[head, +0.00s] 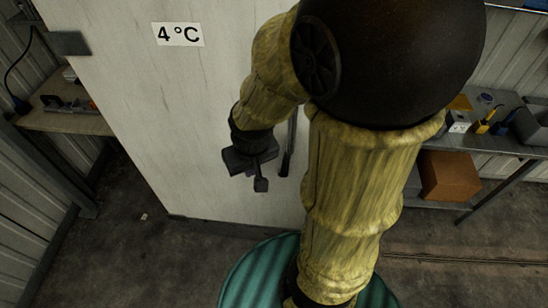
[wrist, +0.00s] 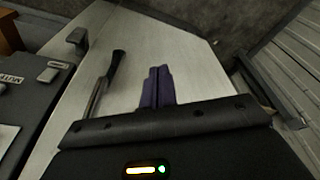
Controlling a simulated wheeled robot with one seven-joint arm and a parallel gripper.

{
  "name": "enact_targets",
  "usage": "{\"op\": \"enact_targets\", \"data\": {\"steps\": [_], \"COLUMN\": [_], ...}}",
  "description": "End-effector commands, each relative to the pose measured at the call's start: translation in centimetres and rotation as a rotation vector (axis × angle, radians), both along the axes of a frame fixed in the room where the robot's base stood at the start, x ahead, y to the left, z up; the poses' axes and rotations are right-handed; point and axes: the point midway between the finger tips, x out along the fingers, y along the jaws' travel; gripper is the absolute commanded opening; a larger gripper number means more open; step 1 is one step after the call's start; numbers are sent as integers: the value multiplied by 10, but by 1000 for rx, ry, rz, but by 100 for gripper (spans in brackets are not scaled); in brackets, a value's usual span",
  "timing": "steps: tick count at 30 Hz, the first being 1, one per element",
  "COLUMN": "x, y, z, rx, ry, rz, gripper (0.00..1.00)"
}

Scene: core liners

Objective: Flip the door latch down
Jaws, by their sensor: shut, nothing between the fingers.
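The door (head: 200,110) is a pale, scuffed panel with a "4 °C" label (head: 178,34); it also fills the middle of the wrist view (wrist: 205,60). The door latch (head: 287,153) is a thin metal bar with a black grip, partly hidden by my arm in the head view. It shows more fully in the wrist view (wrist: 106,80), left of my fingers. My gripper (head: 260,182) is shut and empty, in front of the door and just left of the latch in the head view. Its closed fingers (wrist: 159,72) appear apart from the latch.
A dark bracket (head: 70,43) sits at the door's upper left. A shelf with tools (head: 68,118) stands left. A workbench (head: 490,140) with a brown box (head: 448,176) stands right. In the wrist view, a grey panel (wrist: 40,95) lies left of the latch.

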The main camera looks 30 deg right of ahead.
Motion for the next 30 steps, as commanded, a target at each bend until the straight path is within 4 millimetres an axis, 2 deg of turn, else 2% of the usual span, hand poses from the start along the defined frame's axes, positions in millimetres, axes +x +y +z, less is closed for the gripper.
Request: {"op": "enact_targets", "data": {"steps": [5, 8, 12, 14, 18, 21, 24, 27, 30], "x": [0, 0, 7, 14, 41, 68, 97, 119, 131], "y": [2, -1, -14, -21, -33, -33, -24, -9, 0], "z": [-44, -81, -129, -146, -175, -188, -194, -192, -188], "rx": [-54, -146, -369, -487, -800, -1040, -1257, -1404, -1477], "ry": [128, 246, 388, 421, 422, 347, 218, 84, -1], "rz": [16, 21, 12, 3, -19, -36, -49, -55, -60], "gripper": [0, 0, 0, 0, 0, 0, 0, 0, 0]}}
